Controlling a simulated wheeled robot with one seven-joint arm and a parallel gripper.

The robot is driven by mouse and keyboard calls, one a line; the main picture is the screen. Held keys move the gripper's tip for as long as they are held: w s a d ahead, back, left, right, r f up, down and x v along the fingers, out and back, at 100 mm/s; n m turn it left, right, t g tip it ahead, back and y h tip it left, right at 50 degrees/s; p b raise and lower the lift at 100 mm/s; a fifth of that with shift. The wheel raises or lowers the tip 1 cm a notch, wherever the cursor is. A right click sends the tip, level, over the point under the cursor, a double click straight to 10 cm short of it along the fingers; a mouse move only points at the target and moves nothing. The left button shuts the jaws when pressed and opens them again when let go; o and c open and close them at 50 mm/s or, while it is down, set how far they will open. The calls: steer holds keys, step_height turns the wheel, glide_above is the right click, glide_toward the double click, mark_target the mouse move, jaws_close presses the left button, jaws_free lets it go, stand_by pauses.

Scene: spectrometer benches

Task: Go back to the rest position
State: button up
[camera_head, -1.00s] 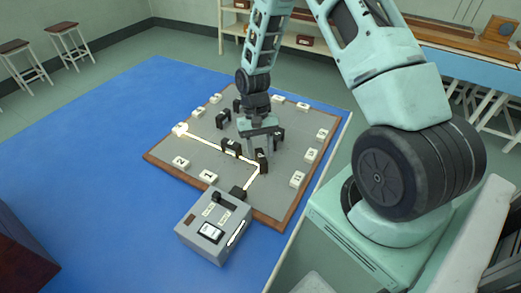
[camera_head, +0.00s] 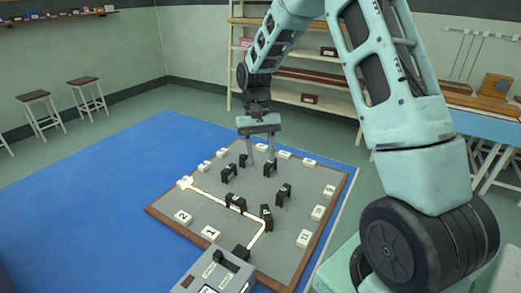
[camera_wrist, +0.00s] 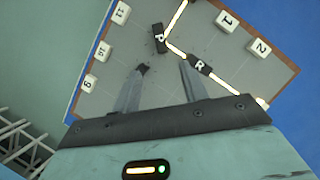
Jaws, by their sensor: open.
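My gripper (camera_head: 260,163) hangs above the far part of the grey board (camera_head: 205,228), fingers pointing down, apart and with nothing between them. In the wrist view my gripper (camera_wrist: 164,72) also shows its two fingers spread over the board. Several black blocks stand on the board, among them one (camera_head: 236,201) and another (camera_head: 266,214) beside a glowing line (camera_head: 214,200). In the wrist view one block bears a P (camera_wrist: 158,38) and another an R (camera_wrist: 199,65).
White numbered tiles, such as the 2 tile (camera_head: 183,217), line the board's edges. A grey instrument box (camera_head: 215,272) stands at the near edge. The board lies on a blue table (camera_head: 90,210). Shelves (camera_head: 300,90) stand behind, with stools (camera_head: 88,95) at left.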

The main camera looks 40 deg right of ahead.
steer(key=shift+v, duration=0.8)
steer(key=s+a+r+n+t+h, duration=0.1)
steer(key=s+a+r+n, duration=0.2)
steer(key=a, duration=0.6)
steer(key=s+a+r+n+t, duration=0.1)
steer(key=s+a+n, duration=0.2)
steer(key=s+a, duration=0.35)
steer(key=s+a+n+t, duration=0.2)
steer(key=s+a+n, duration=0.4)
steer(key=s+a, duration=0.4)
steer(key=s, duration=0.5)
steer(key=shift+r+n, duration=0.25)
steer(key=shift+n, duration=0.15)
